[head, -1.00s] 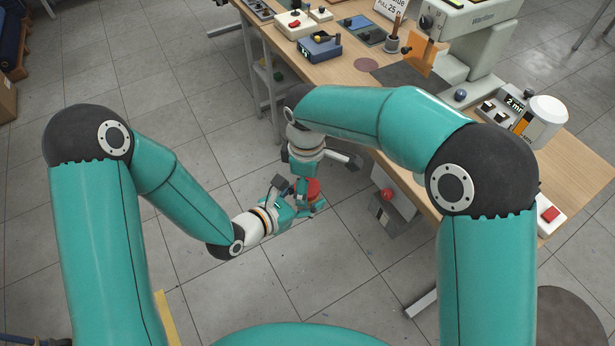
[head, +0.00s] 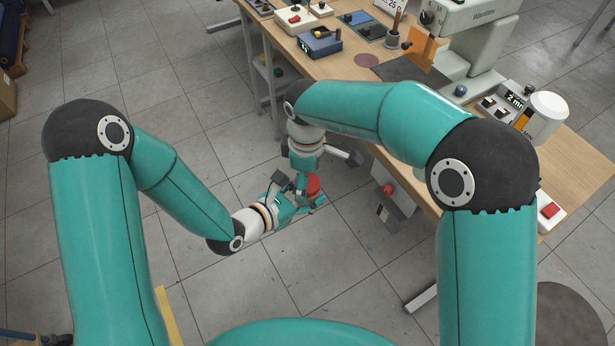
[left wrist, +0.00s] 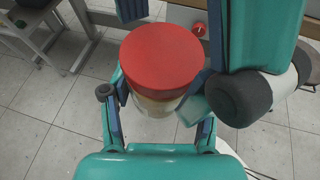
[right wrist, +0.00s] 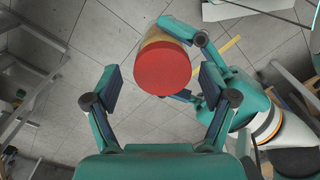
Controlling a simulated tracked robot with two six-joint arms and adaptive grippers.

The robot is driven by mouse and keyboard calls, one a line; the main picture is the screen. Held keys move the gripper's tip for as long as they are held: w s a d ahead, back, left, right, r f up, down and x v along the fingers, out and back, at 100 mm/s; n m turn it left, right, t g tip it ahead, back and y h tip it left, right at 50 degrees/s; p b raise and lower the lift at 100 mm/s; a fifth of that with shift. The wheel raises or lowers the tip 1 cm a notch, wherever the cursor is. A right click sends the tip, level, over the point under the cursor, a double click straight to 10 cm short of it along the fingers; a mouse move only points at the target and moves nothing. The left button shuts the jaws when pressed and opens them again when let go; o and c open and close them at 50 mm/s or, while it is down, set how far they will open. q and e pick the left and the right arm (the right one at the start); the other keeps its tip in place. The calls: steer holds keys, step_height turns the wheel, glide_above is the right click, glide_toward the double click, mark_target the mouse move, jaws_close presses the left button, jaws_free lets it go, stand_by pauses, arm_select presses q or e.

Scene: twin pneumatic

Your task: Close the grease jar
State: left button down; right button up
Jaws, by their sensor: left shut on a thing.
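The grease jar has a pale tan body (left wrist: 157,104) and a wide red lid (left wrist: 161,56) sitting on its mouth. In the left wrist view my left gripper (left wrist: 160,128) is shut on the jar's body, one finger on each side. In the right wrist view the red lid (right wrist: 163,69) faces my right gripper (right wrist: 158,88), whose fingers stand wide apart on either side of it, clear of it. In the head view the lid (head: 313,186) shows between my left gripper (head: 301,202) and my right gripper. I cannot tell how tightly the lid sits.
The jar is held over open tiled floor in front of the wooden workbench (head: 345,75). A grey box with a red knob (head: 389,188) hangs under the bench's front edge, near my right gripper. The bench holds a press (head: 480,50) and several small devices.

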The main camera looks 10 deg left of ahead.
steer(key=shift+r, duration=0.1)
step_height(320, 180, up, 12)
stand_by(0.7)
steer(key=shift+f, duration=0.25)
arm_select(q)
steer(key=shift+w, duration=0.1)
arm_select(e)
steer(key=s+d+f+m+y, duration=0.1)
steer(key=s+d+f+m, duration=0.4)
steer(key=f, duration=0.6)
steer(key=s+d+f+m+y, duration=0.1)
steer(key=s+d+f+m, duration=0.5)
steer(key=f, duration=0.6)
steer(key=s+d+f+m+y, duration=0.2)
steer(key=s+d+f+m, duration=0.3)
steer(key=f, duration=0.6)
steer(key=shift+s+d+f+m+t, duration=0.3)
steer(key=shift+s+m, duration=0.7)
steer(key=shift+s, duration=0.1)
